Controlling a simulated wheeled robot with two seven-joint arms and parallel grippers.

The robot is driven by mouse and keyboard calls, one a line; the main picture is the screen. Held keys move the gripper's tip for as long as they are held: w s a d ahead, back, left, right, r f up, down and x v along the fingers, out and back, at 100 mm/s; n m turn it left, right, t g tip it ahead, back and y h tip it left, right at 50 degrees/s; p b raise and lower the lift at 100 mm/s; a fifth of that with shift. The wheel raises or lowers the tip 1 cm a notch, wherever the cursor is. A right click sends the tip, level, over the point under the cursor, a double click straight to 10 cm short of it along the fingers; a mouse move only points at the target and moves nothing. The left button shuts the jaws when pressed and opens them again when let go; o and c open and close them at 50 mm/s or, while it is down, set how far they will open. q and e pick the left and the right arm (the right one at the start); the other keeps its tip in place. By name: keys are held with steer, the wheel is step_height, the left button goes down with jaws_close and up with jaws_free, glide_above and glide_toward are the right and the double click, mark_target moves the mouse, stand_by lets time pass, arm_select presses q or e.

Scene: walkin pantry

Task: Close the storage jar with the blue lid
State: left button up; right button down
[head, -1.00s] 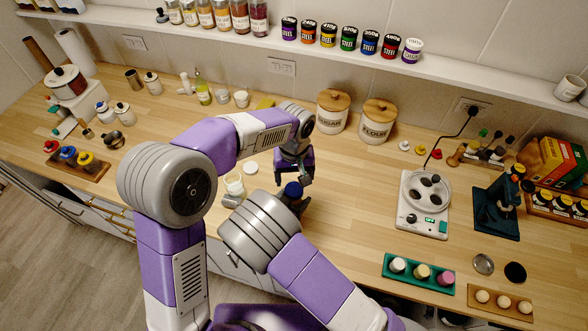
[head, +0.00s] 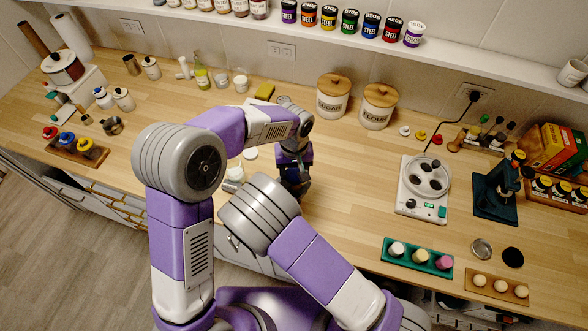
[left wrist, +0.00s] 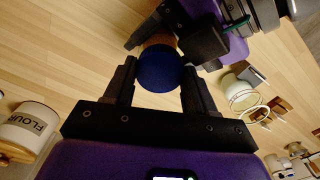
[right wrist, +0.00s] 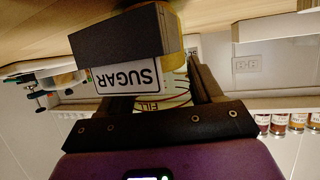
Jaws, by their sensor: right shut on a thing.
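In the left wrist view the blue lid (left wrist: 160,70) shows as a round disc between the fingertips of my left gripper (left wrist: 159,80). The fingers stand on both sides of it, apart. A brown patch of what looks like the storage jar (left wrist: 158,40) shows just beyond the lid; I cannot tell whether the lid is seated. My right gripper (right wrist: 165,85) is shut on the clear jar, whose FILL marking (right wrist: 153,104) shows between its fingers. In the head view the left gripper (head: 293,170) points down over the counter, and my right forearm hides most of the right gripper.
The sugar canister (head: 333,97) and flour canister (head: 378,107) stand behind the grippers. An open-looking jar (head: 235,174) and a white disc (head: 250,154) are left of them. A hot plate (head: 424,190) stands right. The counter between is clear.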

arm_select(q)
steer(key=shift+c, duration=1.2)
steer(key=m, duration=0.4)
steer(key=shift+m, duration=0.4)
steer(key=o, duration=1.2)
steer(key=shift+c, duration=0.2)
steer(key=shift+r, duration=2.25)
steer(key=shift+c, duration=0.4)
